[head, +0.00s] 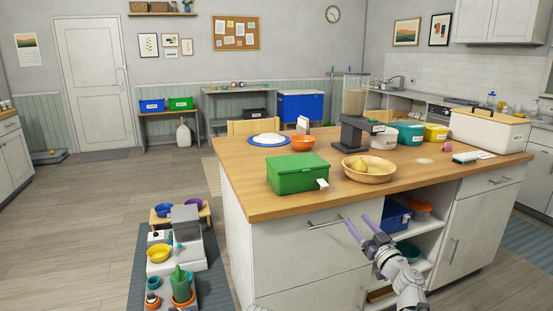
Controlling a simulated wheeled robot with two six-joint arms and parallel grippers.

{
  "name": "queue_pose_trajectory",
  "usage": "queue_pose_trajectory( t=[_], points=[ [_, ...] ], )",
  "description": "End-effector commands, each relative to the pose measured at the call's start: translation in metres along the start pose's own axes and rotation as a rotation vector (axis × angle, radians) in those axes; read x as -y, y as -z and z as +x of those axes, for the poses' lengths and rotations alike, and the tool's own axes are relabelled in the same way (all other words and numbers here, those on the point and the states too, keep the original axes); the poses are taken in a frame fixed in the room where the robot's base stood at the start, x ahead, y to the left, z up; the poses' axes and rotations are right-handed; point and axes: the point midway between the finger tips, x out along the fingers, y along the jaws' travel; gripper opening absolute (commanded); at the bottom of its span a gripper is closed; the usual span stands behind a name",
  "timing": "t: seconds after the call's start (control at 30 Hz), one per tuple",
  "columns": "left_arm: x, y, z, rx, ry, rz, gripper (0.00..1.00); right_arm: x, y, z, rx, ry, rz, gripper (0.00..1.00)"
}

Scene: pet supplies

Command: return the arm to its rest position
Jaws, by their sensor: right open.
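My right gripper (359,222) is in the lower right of the head view, in front of the wooden-topped island (235,200). Its two purple fingers are spread apart, with nothing seen between them. They point up and away, overlapping the island's front near a drawer handle and the open shelves. I cannot tell how far they are from the cabinet front. My right arm (408,285) comes up from the bottom edge. My left gripper is not in view.
A green box (298,173), a wooden bowl (368,174) with a yellow pear-like item, and a food dispenser (355,110) stand on the island. A blue bin (396,216) sits on its open shelf. Pet bowls and a planter (181,290) stand at lower left. The left floor (70,220) is clear.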

Motion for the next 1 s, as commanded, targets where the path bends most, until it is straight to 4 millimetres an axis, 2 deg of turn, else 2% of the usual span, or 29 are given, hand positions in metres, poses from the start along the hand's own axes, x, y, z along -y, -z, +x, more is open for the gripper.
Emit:
queue_pose_trajectory(
  t=[0.37,0.57,0.73,0.83,0.9,1.0],
  points=[
    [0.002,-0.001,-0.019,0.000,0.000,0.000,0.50,0.053,0.002,0.008,0.076,0.131,0.026,0.68],
    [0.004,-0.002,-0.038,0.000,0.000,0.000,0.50,0.103,-0.001,0.009,0.171,0.252,0.053,0.68],
    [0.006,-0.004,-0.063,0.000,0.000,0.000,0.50,0.166,-0.007,0.001,0.332,0.396,0.089,0.68],
    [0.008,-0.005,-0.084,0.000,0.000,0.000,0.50,0.212,-0.013,-0.014,0.488,0.492,0.113,0.68],
    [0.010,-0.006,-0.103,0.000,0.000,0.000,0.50,0.247,-0.018,-0.033,0.641,0.554,0.129,0.68],
    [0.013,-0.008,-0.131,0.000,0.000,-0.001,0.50,0.286,-0.028,-0.071,0.906,0.596,0.138,0.68]
  ],
)
